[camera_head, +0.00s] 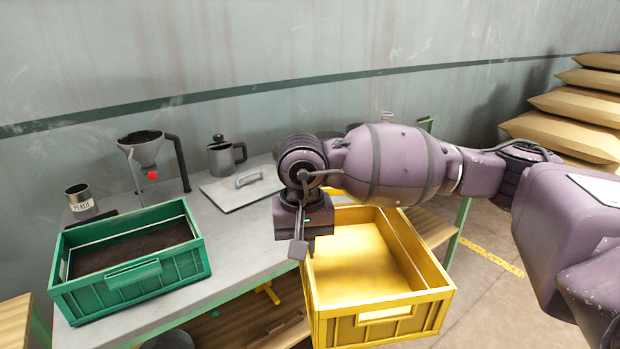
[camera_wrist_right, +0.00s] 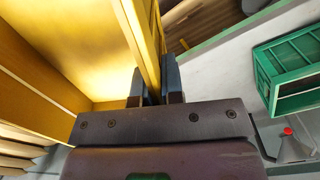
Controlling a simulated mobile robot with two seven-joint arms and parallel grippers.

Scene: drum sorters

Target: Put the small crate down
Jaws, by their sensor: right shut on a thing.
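A yellow crate (camera_head: 380,312) hangs at the right front of the workbench, open side up and seemingly empty. My right gripper (camera_head: 300,250) is shut on its left side wall from above. In the right wrist view the two fingers of the gripper (camera_wrist_right: 155,88) stand on either side of the yellow wall (camera_wrist_right: 150,45). The crate looks roughly level and overlaps the bench's front edge in the picture; its underside is hidden, so I cannot tell whether it touches anything. My left gripper is not in view.
A green crate (camera_head: 130,280) with dark contents stands on the grey workbench (camera_head: 235,250) at left. Behind it are a tin (camera_head: 80,197), a funnel stand (camera_head: 143,150), a metal pot (camera_head: 222,158) and a flat lid (camera_head: 240,188). Sacks (camera_head: 575,108) are piled at right.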

